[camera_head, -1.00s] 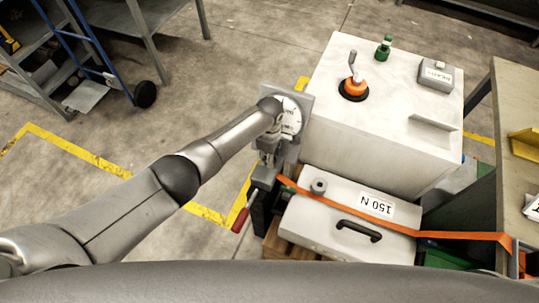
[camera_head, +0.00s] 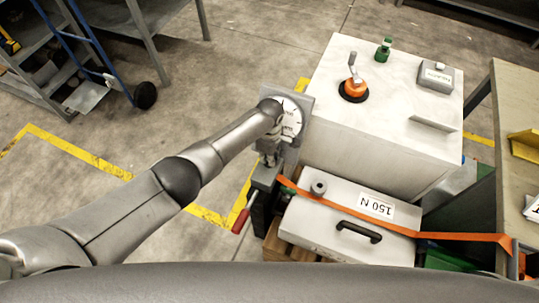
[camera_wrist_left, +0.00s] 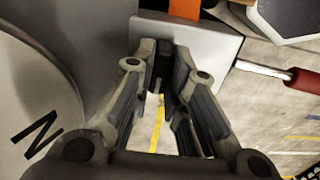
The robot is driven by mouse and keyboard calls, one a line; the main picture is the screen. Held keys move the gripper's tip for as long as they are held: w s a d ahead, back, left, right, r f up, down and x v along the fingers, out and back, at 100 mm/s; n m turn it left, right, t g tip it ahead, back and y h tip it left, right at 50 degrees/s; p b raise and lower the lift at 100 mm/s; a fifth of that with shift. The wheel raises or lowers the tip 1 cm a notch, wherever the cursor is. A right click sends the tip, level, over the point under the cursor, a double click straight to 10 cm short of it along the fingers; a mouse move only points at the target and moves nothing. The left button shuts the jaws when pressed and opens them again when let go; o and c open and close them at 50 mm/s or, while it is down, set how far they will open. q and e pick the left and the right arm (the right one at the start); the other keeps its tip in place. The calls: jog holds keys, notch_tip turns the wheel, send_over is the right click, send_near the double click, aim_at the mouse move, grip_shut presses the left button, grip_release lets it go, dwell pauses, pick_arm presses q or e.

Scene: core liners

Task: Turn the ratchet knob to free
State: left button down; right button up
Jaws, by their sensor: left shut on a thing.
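My left gripper (camera_head: 268,157) reaches down beside a round white dial (camera_head: 292,120), just above a grey ratchet block with a red-handled lever (camera_head: 241,220). In the left wrist view the two fingers (camera_wrist_left: 162,75) are closed in on a small dark piece (camera_wrist_left: 162,60), which I take to be the ratchet knob. It is mostly hidden between the fingertips, so its setting cannot be read. The dial, marked N, shows at the left of that view (camera_wrist_left: 30,110), and the red handle (camera_wrist_left: 303,80) at the right. My right gripper is not in view.
An orange strap (camera_head: 460,236) runs from the ratchet across a grey lidded box (camera_head: 310,222) labelled 150 N. A large white cabinet (camera_head: 375,140) with an orange knob (camera_head: 354,88) stands behind. A table (camera_head: 510,200) is at right.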

pick_arm(q)
jog(key=m, duration=0.4)
jog(key=shift+m+p, duration=0.3)
jog(key=shift+p, duration=0.05)
jog(key=m, duration=0.4)
jog(key=shift+m, duration=0.3)
jog(key=m, duration=0.4)
jog(key=shift+p, duration=0.3)
jog(key=shift+m, duration=2)
jog(key=c, duration=1.4)
grip_release()
jog(key=shift+c, duration=0.2)
